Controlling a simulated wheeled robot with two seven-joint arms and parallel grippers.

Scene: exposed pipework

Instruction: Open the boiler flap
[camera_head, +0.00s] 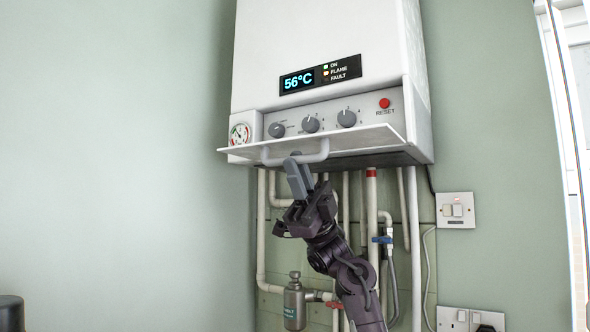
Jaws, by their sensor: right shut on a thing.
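The white boiler (315,45) hangs on the wall in the head view. Its flap (350,138) is folded down and sticks out towards me, nearly level, below the control panel. The panel behind it shows three grey knobs (311,124), a red reset button (384,103) and a round gauge (240,133). A pale handle (318,152) runs along the flap's front. My right gripper (292,163) is below the flap, its fingers reaching up to the handle and shut on it. My left gripper is out of view.
Vertical pipes (372,205) run down the wall under the boiler, behind my right arm. A blue valve (382,240) and a grey canister (294,302) are among them. The wall at left is bare.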

